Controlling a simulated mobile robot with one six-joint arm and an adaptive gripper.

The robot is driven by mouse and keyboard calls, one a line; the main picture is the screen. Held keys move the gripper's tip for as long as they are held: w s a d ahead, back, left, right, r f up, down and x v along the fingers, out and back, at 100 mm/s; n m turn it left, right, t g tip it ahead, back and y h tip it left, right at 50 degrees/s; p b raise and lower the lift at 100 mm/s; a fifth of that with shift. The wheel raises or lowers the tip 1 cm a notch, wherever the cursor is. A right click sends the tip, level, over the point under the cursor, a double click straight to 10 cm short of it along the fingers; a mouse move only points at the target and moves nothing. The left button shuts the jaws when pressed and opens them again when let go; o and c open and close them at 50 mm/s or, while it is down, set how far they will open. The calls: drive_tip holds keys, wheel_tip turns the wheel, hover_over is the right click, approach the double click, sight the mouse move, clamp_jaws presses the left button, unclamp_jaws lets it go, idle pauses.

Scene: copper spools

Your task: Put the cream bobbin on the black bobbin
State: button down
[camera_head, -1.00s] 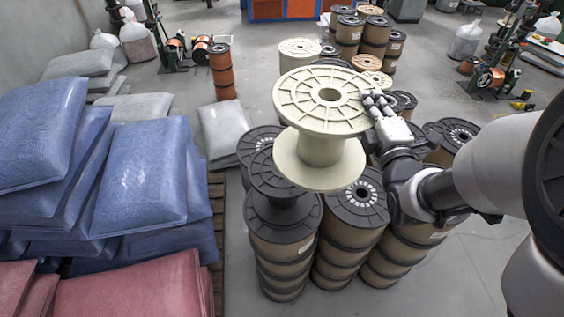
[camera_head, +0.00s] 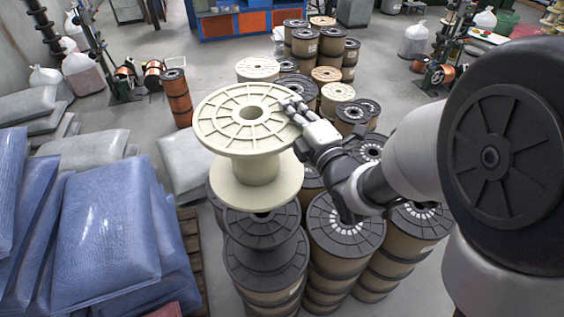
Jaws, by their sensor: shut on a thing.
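The cream bobbin (camera_head: 257,167) is upright, with a wide ribbed top flange and a slightly smaller lower flange. My gripper (camera_head: 293,107) is shut on the right rim of its top flange. The black bobbin (camera_head: 265,232) stands upright below it, on a black-flanged copper spool (camera_head: 270,287) at the top of a stack. The cream bobbin's lower flange hides the back part of the black bobbin's top. The cream bobbin appears above and slightly behind it in this view; I cannot tell the exact gap.
Stacks of black-flanged spools (camera_head: 345,228) stand close on the right, under my arm. Blue sacks (camera_head: 95,225) fill the left on a wooden pallet (camera_head: 190,232). More spools (camera_head: 318,42) stand behind, with an orange spool stack (camera_head: 178,98) at back left.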

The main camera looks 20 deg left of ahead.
sight(292, 167)
wheel_tip(292, 167, down, 17)
drive_tip(key=shift+s+d+r+p, duration=0.15)
drive_tip(key=shift+p, duration=0.35)
drive_tip(key=shift+f, duration=0.5)
drive_tip(key=shift+f+b, duration=0.2)
drive_tip(key=shift+b, duration=0.1)
drive_tip(key=c, duration=1.6)
unclamp_jaws()
drive_tip(key=shift+c, duration=0.2)
drive_tip(key=shift+r, duration=0.1)
